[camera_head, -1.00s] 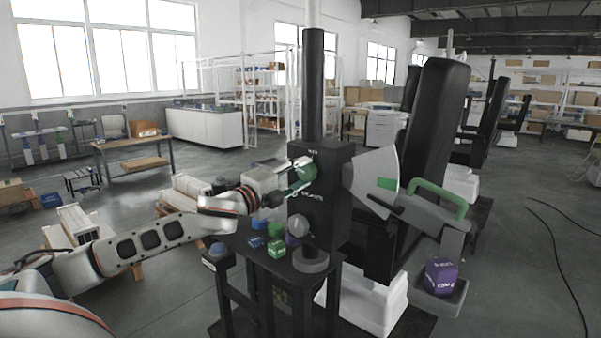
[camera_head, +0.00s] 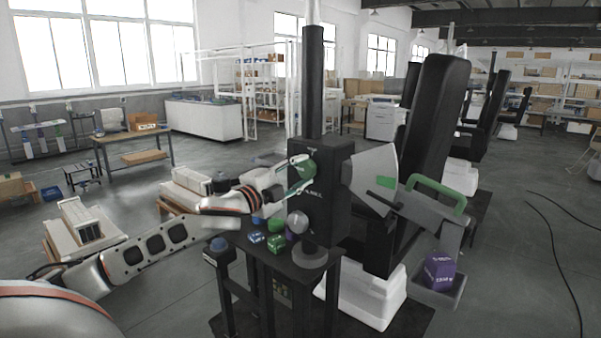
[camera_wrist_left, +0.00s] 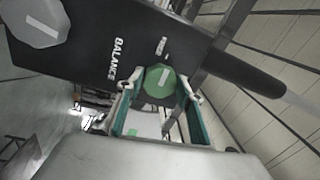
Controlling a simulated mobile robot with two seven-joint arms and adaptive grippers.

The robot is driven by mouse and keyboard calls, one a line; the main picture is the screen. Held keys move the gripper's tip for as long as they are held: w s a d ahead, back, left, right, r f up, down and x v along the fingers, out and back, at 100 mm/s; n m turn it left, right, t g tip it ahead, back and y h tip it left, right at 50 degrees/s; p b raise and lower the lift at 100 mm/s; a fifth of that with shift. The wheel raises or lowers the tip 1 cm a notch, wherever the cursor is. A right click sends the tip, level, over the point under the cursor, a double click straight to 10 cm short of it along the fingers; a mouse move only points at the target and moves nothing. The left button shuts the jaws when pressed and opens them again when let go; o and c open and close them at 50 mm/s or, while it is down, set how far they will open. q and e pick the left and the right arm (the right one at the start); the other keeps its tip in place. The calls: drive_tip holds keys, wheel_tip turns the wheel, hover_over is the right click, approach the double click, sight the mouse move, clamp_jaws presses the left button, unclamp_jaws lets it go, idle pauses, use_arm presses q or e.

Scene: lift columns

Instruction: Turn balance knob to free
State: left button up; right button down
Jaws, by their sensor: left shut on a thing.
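The balance knob is a round green knob (camera_head: 301,170) on the front of a black column box (camera_head: 333,165). In the left wrist view the knob (camera_wrist_left: 159,90) carries a pale line, slanted slightly and pointing roughly toward the small FREE label (camera_wrist_left: 162,46). The BALANCE label (camera_wrist_left: 117,60) is beside it. My left gripper (camera_head: 298,176) is shut on the green knob, with its green-padded fingers (camera_wrist_left: 160,98) on either side of it. The fingers hide part of the knob in the head view. My right gripper is out of view.
A grey knob (camera_head: 297,222) sits lower on the box and shows in the wrist view (camera_wrist_left: 35,20). A black stand below holds small green and blue blocks (camera_head: 276,243) and a grey disc (camera_head: 310,257). A grey bracket with a green handle (camera_head: 437,192) is at right.

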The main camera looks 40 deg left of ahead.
sight(303, 171)
use_arm(q)
drive_tip(key=o, duration=1.1)
drive_tip(key=shift+s, duration=0.1)
drive_tip(key=shift+s+f, duration=0.15)
drive_tip(key=shift+s, duration=0.85)
drive_tip(key=shift+s+f, duration=0.15)
drive_tip(key=shift+s, duration=0.85)
drive_tip(key=shift+s+a+f, duration=0.1)
drive_tip(key=shift+s, duration=1.85)
drive_tip(key=shift+s+a+f, duration=0.1)
drive_tip(key=shift+s, duration=1.85)
